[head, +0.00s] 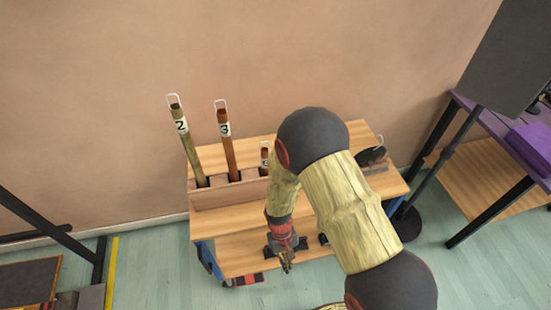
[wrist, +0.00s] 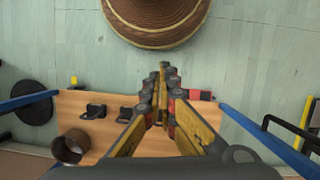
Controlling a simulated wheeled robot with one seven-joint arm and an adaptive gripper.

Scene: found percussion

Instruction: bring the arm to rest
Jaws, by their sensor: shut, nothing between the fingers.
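My arm reaches across the head view over a wooden cart (head: 235,217), bent at a dark joint. My gripper (head: 287,266) points down in front of the cart's lower shelf. In the wrist view my gripper (wrist: 164,70) has its fingers together at the tips, with nothing seen between them. A labelled tube "2" (head: 187,145) and a tube "3" (head: 227,142) stand in the rack at the cart's back left. A further tube (head: 264,158) is mostly hidden behind my arm.
A round brown ribbed object (wrist: 157,18) is on the green floor ahead of the fingertips. A brown cup (wrist: 70,146) and black brackets (wrist: 95,111) are on the cart. A purple table (head: 500,135) and a dark panel on a stand (head: 510,58) are at right.

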